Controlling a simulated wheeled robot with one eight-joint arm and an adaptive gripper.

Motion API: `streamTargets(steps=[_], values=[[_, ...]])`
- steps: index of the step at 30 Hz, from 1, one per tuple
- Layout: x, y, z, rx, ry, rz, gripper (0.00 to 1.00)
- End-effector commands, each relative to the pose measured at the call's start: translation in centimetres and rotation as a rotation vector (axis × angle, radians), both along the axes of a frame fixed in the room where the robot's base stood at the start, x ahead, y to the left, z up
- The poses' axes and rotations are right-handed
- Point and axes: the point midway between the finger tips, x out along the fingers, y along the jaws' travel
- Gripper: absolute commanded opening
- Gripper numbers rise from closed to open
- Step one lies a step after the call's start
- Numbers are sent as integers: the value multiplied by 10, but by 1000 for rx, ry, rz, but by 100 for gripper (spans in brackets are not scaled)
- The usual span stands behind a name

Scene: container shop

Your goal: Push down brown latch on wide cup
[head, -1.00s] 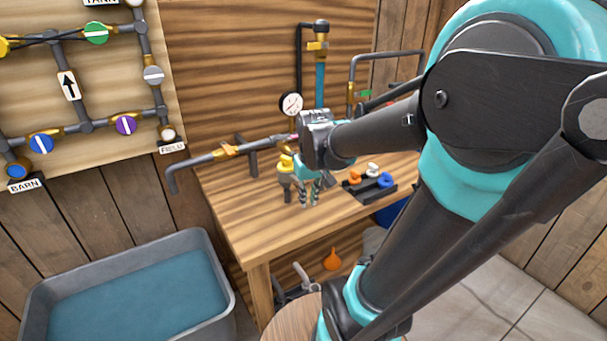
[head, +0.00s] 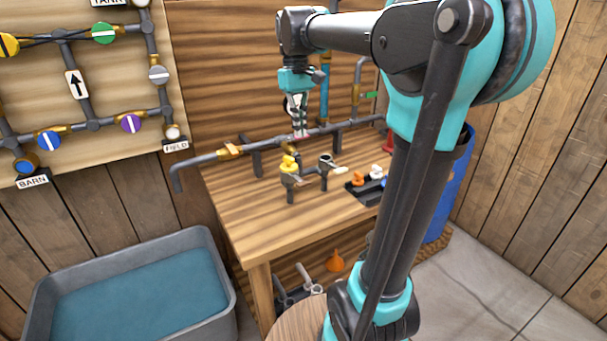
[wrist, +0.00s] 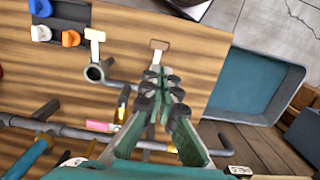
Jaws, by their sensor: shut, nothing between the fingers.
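On the bench, the left upright cup fitting (head: 291,190) has a yellow part (head: 289,163) on top and a small brownish latch (head: 298,181) at its side. In the wrist view the brown latch (wrist: 159,44) shows as a flat paddle just beyond my fingers, which hide most of its fitting. The right cup (head: 325,163) has a white latch (head: 340,170); in the wrist view its open mouth (wrist: 95,73) is visible. I cannot tell which cup is wider. My gripper (head: 300,134) is shut and empty, pointing down above the fittings, apparently touching nothing.
A pipe (head: 200,160) with a brass joint runs along the bench's back. A black holder with orange, white and blue caps (head: 376,172) lies to the right. A water basin (head: 135,295) stands left of the bench. The front tabletop (head: 255,215) is clear.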

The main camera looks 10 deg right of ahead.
Motion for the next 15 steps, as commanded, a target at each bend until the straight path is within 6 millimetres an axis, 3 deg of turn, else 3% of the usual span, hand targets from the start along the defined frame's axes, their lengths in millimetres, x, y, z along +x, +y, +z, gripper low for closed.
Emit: streamTargets(steps=[7,15], values=[[-1,-1,-15,0,0,-1,0],[-7,-2,-64,0,-1,-1,0]])
